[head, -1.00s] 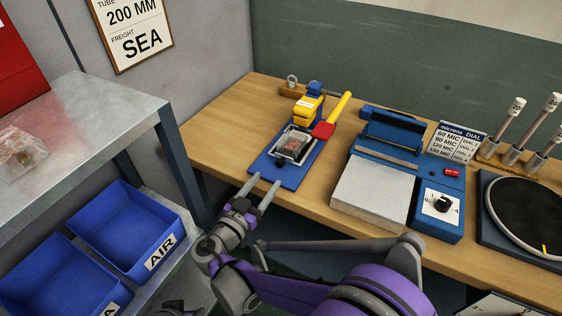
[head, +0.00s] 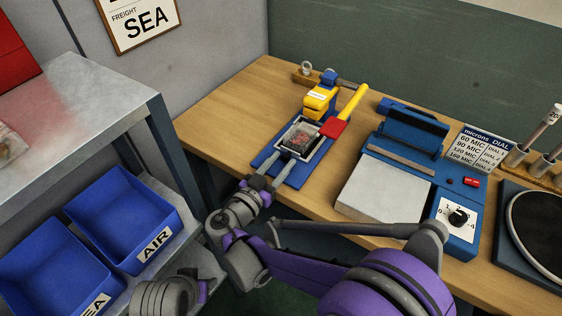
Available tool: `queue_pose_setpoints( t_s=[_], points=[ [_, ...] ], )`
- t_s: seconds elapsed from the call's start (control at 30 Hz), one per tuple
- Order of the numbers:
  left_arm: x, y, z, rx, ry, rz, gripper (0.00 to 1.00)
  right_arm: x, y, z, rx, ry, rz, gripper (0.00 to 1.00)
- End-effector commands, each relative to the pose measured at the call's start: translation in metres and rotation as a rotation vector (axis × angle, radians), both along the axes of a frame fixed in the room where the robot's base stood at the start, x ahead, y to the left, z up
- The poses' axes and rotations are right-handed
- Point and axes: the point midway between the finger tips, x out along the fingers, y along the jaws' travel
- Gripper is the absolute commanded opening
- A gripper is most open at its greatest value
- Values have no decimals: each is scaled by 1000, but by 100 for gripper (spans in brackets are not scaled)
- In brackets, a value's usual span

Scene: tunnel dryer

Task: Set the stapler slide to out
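The stapler stands on the wooden bench on a blue base plate (head: 263,159). It has a yellow and blue head (head: 320,97) at the back and a red block with a yellow handle (head: 352,103) on its right. The slide is a framed tray (head: 302,136) in front of the head, with a clear pack of dark and reddish contents in it. My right gripper (head: 283,162) is at the near end of the slide, its two fingers apart over the base plate. The dark knob at the slide's front is hidden around the fingertips; I cannot tell if they touch it.
A blue sealer (head: 408,133) with a pale plate and a dial (head: 457,217) stands to the right. A round black turntable (head: 540,225) is at the far right. Blue bins (head: 128,215) and a metal shelf (head: 95,120) are at the left. Bare bench lies left of the stapler.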

Motion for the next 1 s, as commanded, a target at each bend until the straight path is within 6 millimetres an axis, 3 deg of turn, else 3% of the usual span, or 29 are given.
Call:
queue_pose_setpoints(
  t_s=[0.03,0.23,1.0],
  points=[
    [0,0,0,0,0,0,50,0,0,0,0,0,0,36],
    [0,0,0,0,0,0,50,0,0,0,0,0,0,0],
    [0,0,0,0,0,0,50,0,0,0,-1,-1,-1,0]
  ],
)
